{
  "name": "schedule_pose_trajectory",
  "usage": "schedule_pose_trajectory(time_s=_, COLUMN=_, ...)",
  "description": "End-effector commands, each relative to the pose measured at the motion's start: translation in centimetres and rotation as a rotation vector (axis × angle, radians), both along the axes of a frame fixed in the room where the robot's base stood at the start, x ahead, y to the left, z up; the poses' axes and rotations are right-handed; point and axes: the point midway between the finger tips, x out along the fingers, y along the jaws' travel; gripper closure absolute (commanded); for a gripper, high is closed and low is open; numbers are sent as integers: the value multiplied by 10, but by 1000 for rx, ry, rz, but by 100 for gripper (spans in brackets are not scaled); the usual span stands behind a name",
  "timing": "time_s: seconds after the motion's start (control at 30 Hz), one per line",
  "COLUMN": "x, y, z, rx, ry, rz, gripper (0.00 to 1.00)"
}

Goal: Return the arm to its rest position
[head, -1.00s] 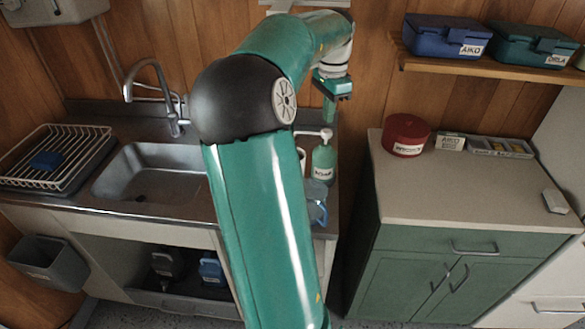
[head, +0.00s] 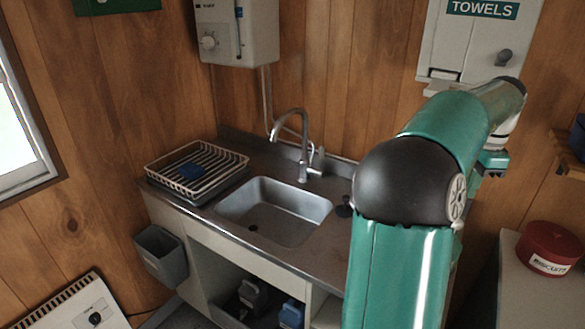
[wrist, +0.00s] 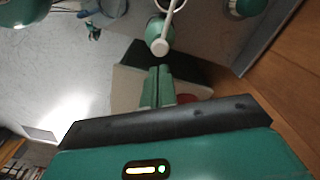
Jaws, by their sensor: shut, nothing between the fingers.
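My green arm rises through the right half of the head view and bends away at a black elbow. Its far end and part of my gripper (head: 492,162) show at the right, in front of the wood wall; the fingertips are hard to make out there. In the wrist view my gripper (wrist: 158,86) has its two green fingers together, with nothing seen between them. A green bottle with a white pump (wrist: 160,45) appears just beyond the fingertips; I cannot tell how far apart they are.
The sink (head: 275,210) and tap (head: 300,140) lie left of my arm, with a dish rack (head: 215,160) holding a blue item. A towel dispenser (head: 475,50) hangs behind the arm. A red biscuit tin (head: 550,245) stands right. A grey bin (head: 160,255) hangs low left.

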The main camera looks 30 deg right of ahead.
Motion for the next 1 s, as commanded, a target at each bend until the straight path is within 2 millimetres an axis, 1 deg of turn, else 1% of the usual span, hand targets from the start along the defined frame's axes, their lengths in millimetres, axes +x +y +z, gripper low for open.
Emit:
schedule_pose_trajectory(time_s=0.13, x=0, y=1, z=0, rx=0, ry=-1, rz=3, gripper=100)
schedule_pose_trajectory(time_s=0.23, x=6, y=9, z=-1, rx=5, ry=-19, rz=38, gripper=100)
schedule_pose_trajectory(time_s=0.27, x=10, y=14, z=-2, rx=8, ry=-29, rz=61, gripper=100)
schedule_pose_trajectory(time_s=0.37, x=26, y=41, z=-4, rx=16, ry=-77, rz=182, gripper=100)
schedule_pose_trajectory(time_s=0.47, x=49, y=83, z=-8, rx=19, ry=-139, rz=360, gripper=100)
schedule_pose_trajectory(time_s=0.5, x=58, y=101, z=-9, rx=17, ry=-161, rz=438, gripper=100)
schedule_pose_trajectory(time_s=0.57, x=70, y=131, z=-11, rx=10, ry=-194, rz=556, gripper=100)
schedule_pose_trajectory(time_s=0.6, x=77, y=151, z=-11, rx=2, ry=-213, rz=636, gripper=100)
schedule_pose_trajectory(time_s=0.67, x=87, y=183, z=-12, rx=-13, ry=-241, rz=759, gripper=100)
schedule_pose_trajectory(time_s=0.7, x=91, y=205, z=-13, rx=-25, ry=-255, rz=841, gripper=100)
schedule_pose_trajectory(time_s=0.77, x=96, y=238, z=-13, rx=-48, ry=-278, rz=967, gripper=100)
schedule_pose_trajectory(time_s=0.8, x=98, y=260, z=-14, rx=-68, ry=-290, rz=1050, gripper=100)
schedule_pose_trajectory(time_s=0.83, x=99, y=277, z=-14, rx=-84, ry=-298, rz=1114, gripper=100)
schedule_pose_trajectory(time_s=0.87, x=99, y=293, z=-15, rx=-100, ry=-306, rz=1176, gripper=100)
schedule_pose_trajectory(time_s=0.9, x=98, y=315, z=-16, rx=-126, ry=-314, rz=1261, gripper=100)
schedule_pose_trajectory(time_s=0.93, x=97, y=330, z=-18, rx=-146, ry=-320, rz=1324, gripper=100)
schedule_pose_trajectory(time_s=0.97, x=94, y=346, z=-19, rx=-167, ry=-324, rz=1388, gripper=100)
schedule_pose_trajectory(time_s=1.0, x=91, y=367, z=-21, rx=-199, ry=-328, rz=1472, gripper=100)
